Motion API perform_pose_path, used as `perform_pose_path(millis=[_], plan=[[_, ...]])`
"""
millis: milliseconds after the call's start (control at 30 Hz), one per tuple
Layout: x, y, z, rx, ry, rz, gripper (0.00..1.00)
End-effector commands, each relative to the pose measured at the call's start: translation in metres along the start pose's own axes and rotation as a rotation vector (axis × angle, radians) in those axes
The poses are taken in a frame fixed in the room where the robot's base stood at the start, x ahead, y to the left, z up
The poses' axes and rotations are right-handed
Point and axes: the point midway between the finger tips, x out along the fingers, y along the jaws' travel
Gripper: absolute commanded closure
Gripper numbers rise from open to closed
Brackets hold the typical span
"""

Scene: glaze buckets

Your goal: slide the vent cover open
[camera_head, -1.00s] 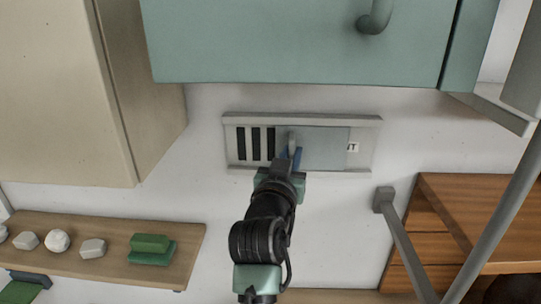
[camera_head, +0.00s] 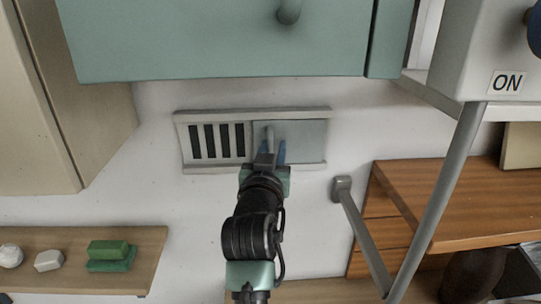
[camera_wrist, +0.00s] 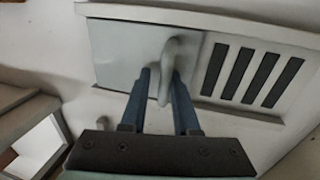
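The vent cover (camera_head: 305,140) is a flat pale grey panel in a long light frame (camera_head: 250,114) on the white wall. It sits at the right end of the frame in the head view, and several dark slots (camera_head: 218,140) show bare to its left. In the wrist view the cover (camera_wrist: 120,50) is on the left and the slots (camera_wrist: 250,75) on the right. A curved grey handle (camera_wrist: 170,60) stands out from the cover. My gripper (camera_head: 272,150) is open, its blue fingers (camera_wrist: 160,85) on either side of the handle, with a gap beside the left finger.
A teal cabinet (camera_head: 215,45) hangs just above the vent. A grey bar (camera_head: 362,235) and wooden shelving (camera_head: 470,200) stand to the right. A wooden shelf (camera_head: 140,265) with green blocks is at lower left. The wall below the vent is bare.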

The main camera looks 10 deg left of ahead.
Motion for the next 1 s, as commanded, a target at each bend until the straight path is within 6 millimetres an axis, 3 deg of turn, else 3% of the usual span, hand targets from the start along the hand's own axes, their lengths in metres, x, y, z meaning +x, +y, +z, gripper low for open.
perform_pose_path(millis=[267, 700, 1000], plan=[[-0.026, -0.001, 0.003, -0.001, 0.002, -0.001, 0.72], [-0.102, 0.000, 0.003, 0.000, 0.002, -0.001, 0.72], [-0.128, 0.000, 0.002, 0.000, -0.002, -0.001, 0.72]])
